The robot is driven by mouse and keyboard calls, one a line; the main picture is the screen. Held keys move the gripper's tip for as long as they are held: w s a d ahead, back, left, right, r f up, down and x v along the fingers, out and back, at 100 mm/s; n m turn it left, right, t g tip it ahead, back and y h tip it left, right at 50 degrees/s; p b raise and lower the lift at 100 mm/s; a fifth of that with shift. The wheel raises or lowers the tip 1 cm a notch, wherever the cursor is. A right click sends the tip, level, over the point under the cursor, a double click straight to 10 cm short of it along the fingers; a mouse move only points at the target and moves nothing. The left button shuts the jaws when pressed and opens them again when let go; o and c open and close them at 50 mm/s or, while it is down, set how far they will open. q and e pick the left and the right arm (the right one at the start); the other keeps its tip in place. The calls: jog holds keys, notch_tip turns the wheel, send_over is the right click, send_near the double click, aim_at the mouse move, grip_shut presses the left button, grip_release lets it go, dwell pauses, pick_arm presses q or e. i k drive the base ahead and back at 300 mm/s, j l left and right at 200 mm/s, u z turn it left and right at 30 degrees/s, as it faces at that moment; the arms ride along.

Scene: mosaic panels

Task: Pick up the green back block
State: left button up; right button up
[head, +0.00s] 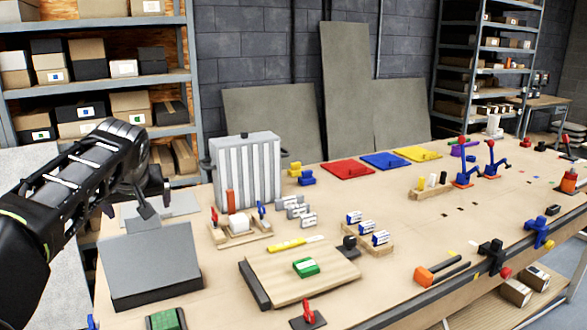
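A green block (306,267) with a pale marking lies on the light wooden board (285,286) near the middle of the bench. A second green block (166,319) sits in a dark holder at the bottom edge, partly cut off. The block on the board is farther back than this one. My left gripper (138,207) hangs above and behind the grey box at the left, well away from both green blocks. Its fingers are small and dark, and their opening is unclear. I see nothing held in it. My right gripper is out of view.
The grey box (150,268) stands left of the board. Behind are a ribbed grey case (246,172) and a wooden stand (240,229) with a white roll. A small red-handled clamp (308,315) stands in front of the board. Coloured panels lie farther back.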

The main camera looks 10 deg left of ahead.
aim_at(306, 267)
jog(key=k+l, duration=0.8)
jog(key=l, duration=0.1)
